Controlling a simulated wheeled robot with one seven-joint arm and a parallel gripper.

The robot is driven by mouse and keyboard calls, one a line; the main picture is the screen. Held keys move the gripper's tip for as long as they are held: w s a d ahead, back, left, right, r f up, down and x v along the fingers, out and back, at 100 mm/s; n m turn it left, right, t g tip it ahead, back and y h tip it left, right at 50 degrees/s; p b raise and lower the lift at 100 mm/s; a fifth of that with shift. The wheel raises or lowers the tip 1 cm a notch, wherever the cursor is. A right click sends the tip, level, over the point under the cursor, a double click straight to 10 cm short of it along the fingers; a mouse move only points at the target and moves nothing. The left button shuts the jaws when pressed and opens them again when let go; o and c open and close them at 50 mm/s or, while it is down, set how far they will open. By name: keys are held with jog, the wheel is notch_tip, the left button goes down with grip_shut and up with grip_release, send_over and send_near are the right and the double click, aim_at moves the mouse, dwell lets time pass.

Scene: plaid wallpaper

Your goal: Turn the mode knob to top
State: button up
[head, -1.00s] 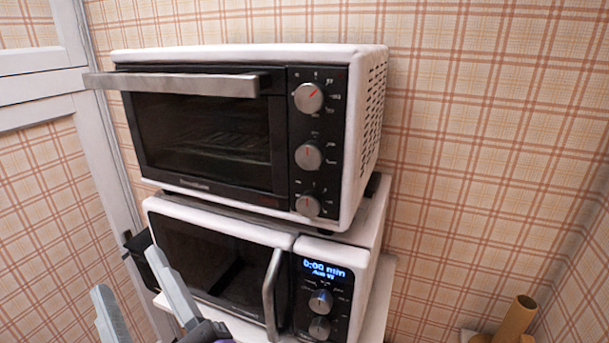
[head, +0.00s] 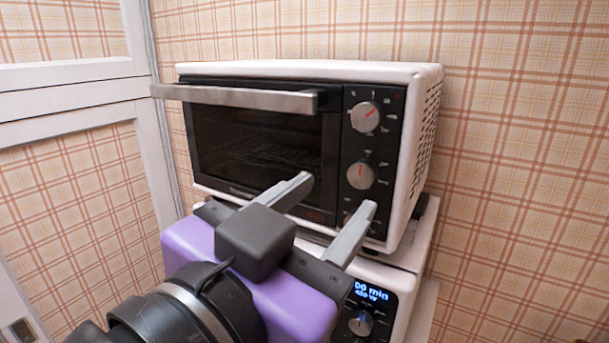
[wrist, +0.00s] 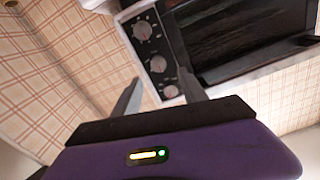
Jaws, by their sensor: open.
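The white toaster oven (head: 425,90) has a black panel with round silver knobs. Its top knob (head: 364,116) has a red mark pointing up and right; its middle knob (head: 361,175) has a mark pointing about straight up. The bottom knob is mostly hidden behind my right finger in the head view. Which knob is the mode knob I cannot read. My gripper (head: 338,192) is open and empty, in front of the oven's lower right. In the wrist view, which looks rotated, several knobs, one of them here (wrist: 158,64), show between and beyond the fingers.
The oven's long door handle (head: 235,98) juts out on the left. A microwave (head: 400,285) with a lit blue display and a knob (head: 361,323) stands below, partly hidden by my arm. Plaid wall lies behind; the space right of the oven is clear.

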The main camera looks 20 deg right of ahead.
aim_at(360, 177)
jog(key=p+x, duration=0.2)
jog(key=x, duration=0.4)
jog(key=shift+d, duration=0.25)
jog(key=shift+w+d+f+p, duration=0.15)
jog(key=shift+w+d+p, duration=0.15)
jog(key=shift+w+d, duration=0.2)
grip_shut()
